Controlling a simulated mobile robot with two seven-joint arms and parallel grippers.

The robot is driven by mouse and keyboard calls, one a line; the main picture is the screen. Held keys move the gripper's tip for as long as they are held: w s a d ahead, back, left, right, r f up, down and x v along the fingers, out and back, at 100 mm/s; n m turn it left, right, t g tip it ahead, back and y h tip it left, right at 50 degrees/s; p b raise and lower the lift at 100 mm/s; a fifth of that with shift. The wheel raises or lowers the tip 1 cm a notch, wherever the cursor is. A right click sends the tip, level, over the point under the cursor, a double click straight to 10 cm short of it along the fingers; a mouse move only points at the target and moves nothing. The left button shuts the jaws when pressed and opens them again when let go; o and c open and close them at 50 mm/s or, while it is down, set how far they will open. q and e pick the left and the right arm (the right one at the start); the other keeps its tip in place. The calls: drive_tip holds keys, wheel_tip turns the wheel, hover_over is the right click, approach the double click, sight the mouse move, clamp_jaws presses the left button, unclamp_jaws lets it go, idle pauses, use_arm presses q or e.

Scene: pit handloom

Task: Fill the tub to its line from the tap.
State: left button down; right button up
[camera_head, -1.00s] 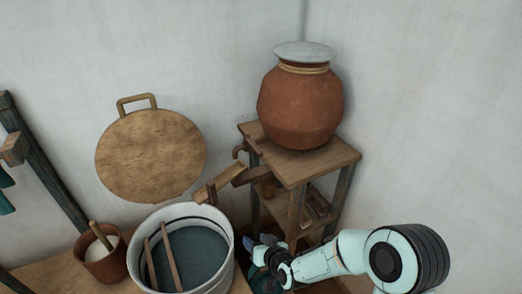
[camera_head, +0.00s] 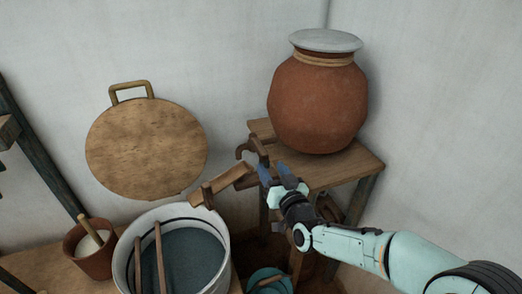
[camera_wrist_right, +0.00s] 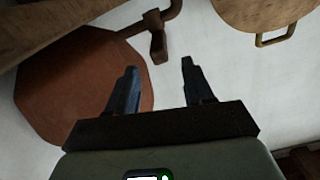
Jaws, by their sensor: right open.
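The white tub (camera_head: 122,262) stands at the lower middle of the head view. It holds blue-grey liquid (camera_head: 192,262), has a dark band near its rim and two wooden sticks inside. I cannot tell the level against a line. The brown tap (camera_head: 243,150) is beside the clay jar, above a wooden trough (camera_head: 222,184) that slopes toward the tub; no flow shows. My right gripper (camera_head: 274,173) is open and empty, just right of the tap and trough. In the right wrist view the tap (camera_wrist_right: 158,46) shows beyond and between my open fingertips (camera_wrist_right: 159,68), apparently untouched.
The lidded clay jar (camera_head: 318,105) sits on a wooden stand (camera_head: 345,170) in the corner. A teal vessel (camera_head: 268,280) is below the stand. A small pot (camera_head: 92,262) stands left of the tub. A round board (camera_head: 145,155) leans on the wall.

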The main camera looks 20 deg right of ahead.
sight(260, 150)
drive_tip(key=w, duration=0.6)
drive_tip(key=w+p, duration=0.1)
drive_tip(key=w, duration=0.2)
drive_tip(key=shift+w+d, duration=0.3)
drive_tip(key=shift+c, duration=0.4)
clamp_jaws()
